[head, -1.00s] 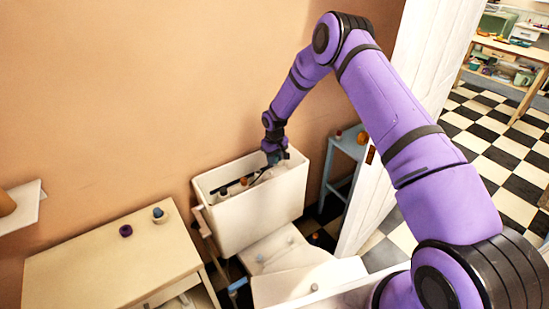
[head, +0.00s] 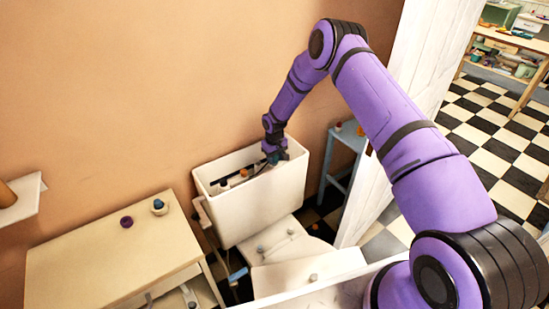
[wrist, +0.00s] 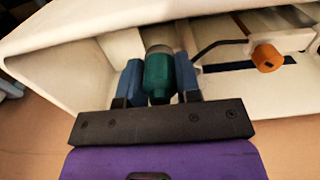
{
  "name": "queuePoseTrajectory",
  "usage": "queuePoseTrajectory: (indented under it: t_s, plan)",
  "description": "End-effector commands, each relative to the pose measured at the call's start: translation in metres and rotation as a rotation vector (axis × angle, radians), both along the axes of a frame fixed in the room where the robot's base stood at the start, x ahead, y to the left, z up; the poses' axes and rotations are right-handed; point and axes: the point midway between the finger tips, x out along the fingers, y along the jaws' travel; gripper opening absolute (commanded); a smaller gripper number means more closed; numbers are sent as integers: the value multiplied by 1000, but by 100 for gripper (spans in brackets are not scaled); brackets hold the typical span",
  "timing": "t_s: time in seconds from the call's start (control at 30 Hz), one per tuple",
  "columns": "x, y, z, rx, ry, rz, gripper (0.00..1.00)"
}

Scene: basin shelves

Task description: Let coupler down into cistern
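The coupler (wrist: 159,72) is a teal cylinder with a paler part at its far end. My gripper (wrist: 159,80) has its two blue fingers pressed along both sides of it. The cistern (head: 262,205) is an open white tank against the wall, and its pale inside wall (wrist: 70,75) fills much of the wrist view. In the head view my gripper (head: 274,158) is at the cistern's opening, towards its right end. The coupler's far end is over or inside the cistern; whether it touches anything there I cannot tell.
Inside the cistern, an orange knob (wrist: 266,58) on a dark bent rod lies right of the coupler. A cream table (head: 100,260) with a purple ring (head: 126,221) and a small blue-topped item (head: 159,207) stands left. A blue-grey stand (head: 347,140) is right of the cistern.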

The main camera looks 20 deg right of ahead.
Motion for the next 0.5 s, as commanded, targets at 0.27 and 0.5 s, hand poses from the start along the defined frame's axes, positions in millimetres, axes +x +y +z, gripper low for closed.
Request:
queuePoseTrajectory:
  t_s: [0.27, 0.5]
  plan:
    - [0, 0, 0, 0, 0, 0, 61]
    - [0, 0, 6, 0, -1, 0, 61]
